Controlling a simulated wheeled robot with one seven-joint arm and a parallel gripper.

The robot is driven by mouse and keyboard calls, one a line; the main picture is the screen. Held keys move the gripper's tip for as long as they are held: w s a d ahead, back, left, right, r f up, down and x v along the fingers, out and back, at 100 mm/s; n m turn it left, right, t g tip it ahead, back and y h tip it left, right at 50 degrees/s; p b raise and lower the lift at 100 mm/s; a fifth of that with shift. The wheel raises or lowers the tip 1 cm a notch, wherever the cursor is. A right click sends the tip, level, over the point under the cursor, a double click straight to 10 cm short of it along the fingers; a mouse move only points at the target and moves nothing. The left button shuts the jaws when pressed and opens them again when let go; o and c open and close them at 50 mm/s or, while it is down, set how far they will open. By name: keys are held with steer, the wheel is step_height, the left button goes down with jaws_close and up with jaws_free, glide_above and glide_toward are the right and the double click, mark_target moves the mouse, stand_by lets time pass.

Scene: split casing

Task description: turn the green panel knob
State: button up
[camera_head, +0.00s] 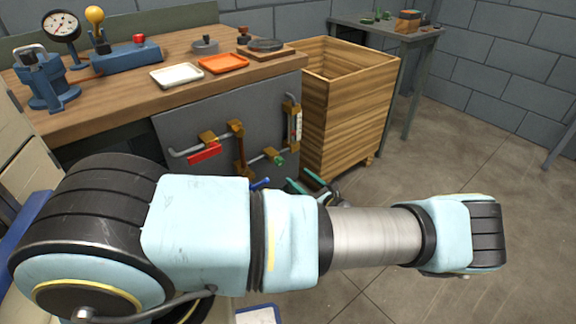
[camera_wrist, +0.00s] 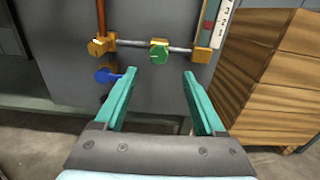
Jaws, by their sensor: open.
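The green knob (camera_wrist: 159,54) sits on a horizontal pipe on the grey panel (camera_wrist: 150,85) in the wrist view, with a yellow fitting above it. It also shows small in the head view (camera_head: 280,160). My gripper (camera_wrist: 158,74) is open and empty, its two teal fingers pointing toward the panel. In the wrist view the knob appears beyond the fingertips and between their lines, apart from them. In the head view my gripper (camera_head: 314,184) is partly hidden behind my arm.
A blue handle (camera_wrist: 110,75) is left of the fingers, below a yellow fitting (camera_wrist: 99,47). A red lever (camera_head: 204,153) is at upper left on the panel. A wooden crate (camera_head: 345,110) stands to the right. Above the panel is a workbench (camera_head: 130,98) with trays and tools.

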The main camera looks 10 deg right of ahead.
mark_target(282, 163)
steer(key=p+x, duration=0.1)
steer(key=x, duration=0.7)
steer(key=shift+w+a, duration=0.2)
steer(key=shift+w, duration=0.05)
jaws_close()
